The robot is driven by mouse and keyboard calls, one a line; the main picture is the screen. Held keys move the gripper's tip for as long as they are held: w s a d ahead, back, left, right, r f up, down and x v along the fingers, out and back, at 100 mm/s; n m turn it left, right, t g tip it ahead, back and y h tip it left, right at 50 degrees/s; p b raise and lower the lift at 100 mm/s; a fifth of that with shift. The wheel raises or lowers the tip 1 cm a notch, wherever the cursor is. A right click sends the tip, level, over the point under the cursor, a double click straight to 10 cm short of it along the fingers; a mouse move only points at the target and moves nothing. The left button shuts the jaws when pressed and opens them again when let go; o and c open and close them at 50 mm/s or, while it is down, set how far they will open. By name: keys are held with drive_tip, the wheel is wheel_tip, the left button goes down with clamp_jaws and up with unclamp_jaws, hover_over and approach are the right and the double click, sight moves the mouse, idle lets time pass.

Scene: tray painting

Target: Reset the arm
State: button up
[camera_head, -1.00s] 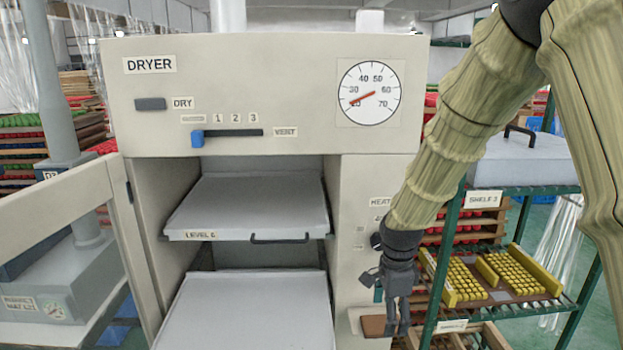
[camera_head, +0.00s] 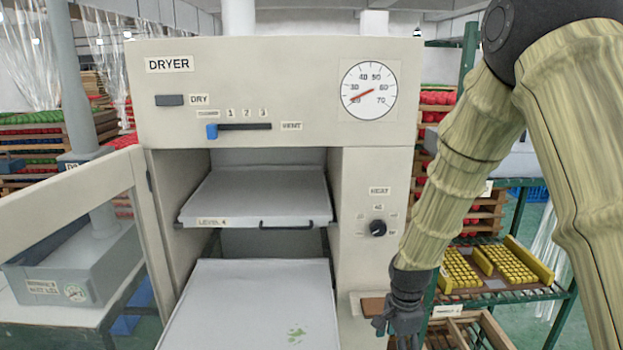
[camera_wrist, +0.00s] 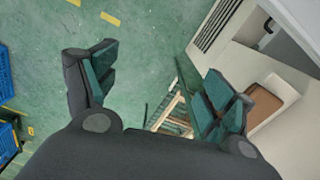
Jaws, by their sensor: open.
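My arm, in a tan sleeve, hangs down at the right of the head view. My gripper (camera_head: 400,335) is at its lower end, in front of the dryer's right edge and left of the green shelf rack.
The dryer (camera_head: 230,75) stands open, its door (camera_head: 70,210) swung left. A Level 4 tray (camera_head: 260,195) is inside, with another white tray (camera_head: 250,310) below. A brown pad (camera_head: 374,306) sits beside my gripper. The rack (camera_head: 550,295) holds yellow pieces.

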drive_tip(key=s+d+f+n, duration=0.1)
drive_tip(key=s+f+n, duration=0.3)
drive_tip(key=s+f, duration=0.45)
drive_tip(key=s+f+n, duration=0.3)
drive_tip(key=s+f, duration=0.2)
drive_tip(key=f, duration=0.6)
drive_tip(key=s+d+f+n, duration=0.1)
drive_tip(key=s+f+n, duration=0.3)
drive_tip(key=s, duration=0.6)
drive_tip(key=s+d+f+n, duration=0.1)
drive_tip(key=s+f+n, duration=0.3)
drive_tip(key=s, duration=0.6)
drive_tip(key=shift+f, duration=0.45)
drive_tip(key=shift+c, duration=0.3)
